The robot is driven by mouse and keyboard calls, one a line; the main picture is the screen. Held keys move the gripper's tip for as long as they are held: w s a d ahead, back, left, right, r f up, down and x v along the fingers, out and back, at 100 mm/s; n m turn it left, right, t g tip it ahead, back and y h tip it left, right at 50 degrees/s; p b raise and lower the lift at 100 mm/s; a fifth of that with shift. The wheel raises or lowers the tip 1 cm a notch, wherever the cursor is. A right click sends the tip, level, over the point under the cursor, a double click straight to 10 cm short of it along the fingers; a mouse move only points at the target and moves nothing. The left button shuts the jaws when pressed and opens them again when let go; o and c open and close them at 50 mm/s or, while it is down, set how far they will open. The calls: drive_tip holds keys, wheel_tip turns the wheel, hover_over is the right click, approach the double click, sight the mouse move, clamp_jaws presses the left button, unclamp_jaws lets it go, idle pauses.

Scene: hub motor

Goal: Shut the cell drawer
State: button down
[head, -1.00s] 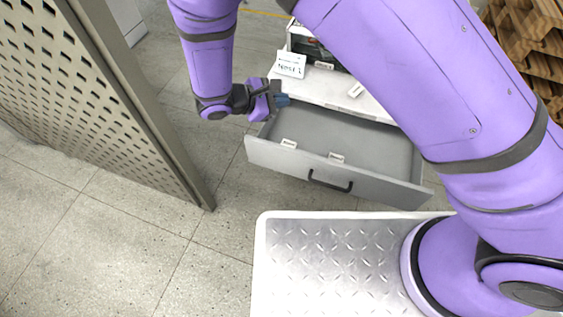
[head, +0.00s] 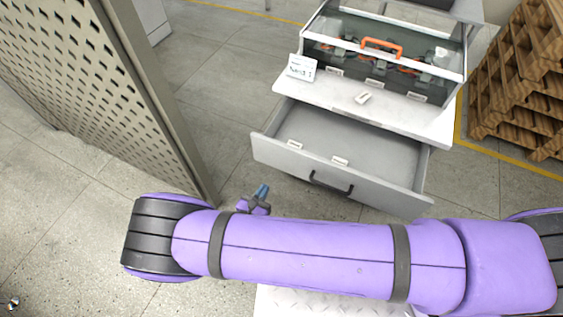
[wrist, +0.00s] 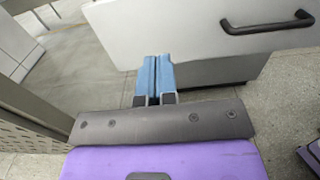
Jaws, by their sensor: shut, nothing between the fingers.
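The grey cell drawer (head: 330,182) stands pulled out below a white worktop, its inside visible in the head view. Its front carries a dark bar handle (head: 331,184). The drawer front (wrist: 180,25) and the handle (wrist: 268,22) also show in the wrist view. My gripper (head: 262,190) is just in front of and left of the drawer front, with its blue fingertips closed together and empty. In the wrist view the fingertips (wrist: 155,75) point at the lower left part of the drawer front. Whether they touch it I cannot tell.
A perforated metal panel (head: 100,80) stands to the left. A glass-lidded case with an orange handle (head: 381,47) and a small sign (head: 301,67) sit on the worktop (head: 400,110). Wooden pallets (head: 520,80) are stacked at the right. Open floor lies between panel and drawer.

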sight(285, 152)
drive_tip(key=x, duration=1.4)
drive_tip(key=shift+f, duration=0.15)
